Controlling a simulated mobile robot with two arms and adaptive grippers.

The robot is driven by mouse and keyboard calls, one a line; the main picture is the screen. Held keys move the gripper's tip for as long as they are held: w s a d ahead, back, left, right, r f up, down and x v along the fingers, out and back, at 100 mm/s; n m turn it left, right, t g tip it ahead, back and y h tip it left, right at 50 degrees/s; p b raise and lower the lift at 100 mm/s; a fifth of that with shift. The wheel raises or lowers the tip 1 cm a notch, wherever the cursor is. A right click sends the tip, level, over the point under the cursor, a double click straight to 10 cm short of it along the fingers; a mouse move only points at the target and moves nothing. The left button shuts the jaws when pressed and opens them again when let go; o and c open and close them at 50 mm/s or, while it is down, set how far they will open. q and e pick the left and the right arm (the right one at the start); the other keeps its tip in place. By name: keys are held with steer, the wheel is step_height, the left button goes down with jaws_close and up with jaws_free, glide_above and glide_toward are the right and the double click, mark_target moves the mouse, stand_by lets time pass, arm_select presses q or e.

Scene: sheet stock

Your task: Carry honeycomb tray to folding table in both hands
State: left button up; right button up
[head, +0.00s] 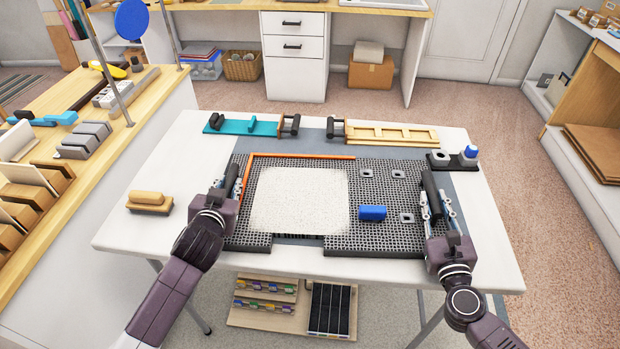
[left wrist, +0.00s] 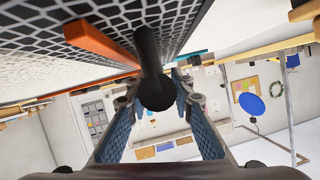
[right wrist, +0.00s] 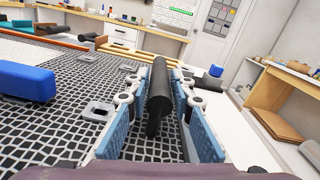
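The black honeycomb tray (head: 300,163) lies flat on the white folding table (head: 120,225). A speckled pale sheet (head: 300,200), a blue block (head: 372,213), an orange strip (head: 300,156) and small grey square pieces lie on it. Black bar handles stand at its left and right sides. My left gripper (head: 232,188) is at the left handle (left wrist: 150,60), with its fingers open on either side of it. My right gripper (head: 436,200) is at the right handle (right wrist: 160,90), fingers apart and gaps showing beside the bar. Whether any finger pad touches is unclear.
A teal tool (head: 250,126) and a wooden frame (head: 390,134) lie behind the tray. A wooden block (head: 149,201) sits at the table's left, a dark holder with a blue-capped item (head: 455,158) at its right. A cluttered workbench (head: 160,90) borders the left. Open floor lies right.

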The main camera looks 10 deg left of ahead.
arm_select(q)
steer(key=shift+o, duration=1.2)
steer(key=shift+s+r, duration=0.1)
steer(key=shift+r, duration=0.1)
arm_select(e)
steer(key=shift+o, duration=1.2)
steer(key=shift+s+r, duration=0.1)
steer(key=shift+r, duration=0.05)
arm_select(q)
steer(key=shift+s, duration=0.35)
steer(key=v, duration=1.1)
steer(key=shift+d+r, duration=0.1)
steer(key=shift+s, duration=0.1)
arm_select(e)
steer(key=s, duration=1.2)
steer(key=shift+d, duration=0.4)
